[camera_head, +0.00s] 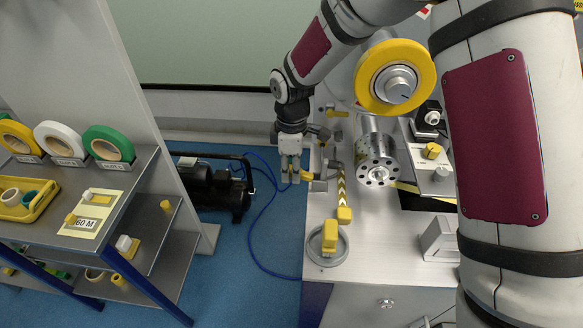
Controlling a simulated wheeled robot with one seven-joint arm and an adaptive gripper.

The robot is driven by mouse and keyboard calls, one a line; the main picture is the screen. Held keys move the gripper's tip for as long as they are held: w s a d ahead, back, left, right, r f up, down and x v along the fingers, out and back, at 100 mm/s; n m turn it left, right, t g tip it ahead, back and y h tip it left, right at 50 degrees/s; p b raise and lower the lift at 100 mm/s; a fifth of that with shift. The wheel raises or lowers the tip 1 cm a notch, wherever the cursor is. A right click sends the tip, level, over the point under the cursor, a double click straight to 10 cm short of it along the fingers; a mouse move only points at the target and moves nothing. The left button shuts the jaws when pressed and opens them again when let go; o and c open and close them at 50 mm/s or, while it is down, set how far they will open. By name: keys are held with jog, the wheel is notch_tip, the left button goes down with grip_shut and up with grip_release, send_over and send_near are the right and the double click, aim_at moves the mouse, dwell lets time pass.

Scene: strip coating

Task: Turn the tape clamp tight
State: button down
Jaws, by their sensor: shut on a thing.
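My gripper (290,176) points down at the left edge of the white machine bench. It is shut on a small yellow and grey part (306,176) beside the bench edge; the fingers hide much of it, and I cannot tell for sure that it is the tape clamp. A yellow tape roll (422,62) sits on a spindle with a round grey metal hub (399,86), apart from my gripper. A perforated metal cylinder (377,165) lies to the right of my gripper.
A yellow upright block (329,236) stands on a round grey base (328,258) on the bench. A shelf (135,194) with tape rolls stands left. A black pump (213,187) and blue hose (263,225) lie on the floor.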

jog(key=shift+d+r+y+p, duration=0.25)
jog(key=shift+r+y+p, duration=0.15)
jog(key=shift+y, duration=0.4)
jog(key=c, duration=1.3)
grip_release()
jog(key=shift+r, duration=0.15)
jog(key=r, duration=0.4)
jog(key=d+r, duration=0.1)
jog(key=r, duration=0.2)
jog(key=shift+s, duration=0.15)
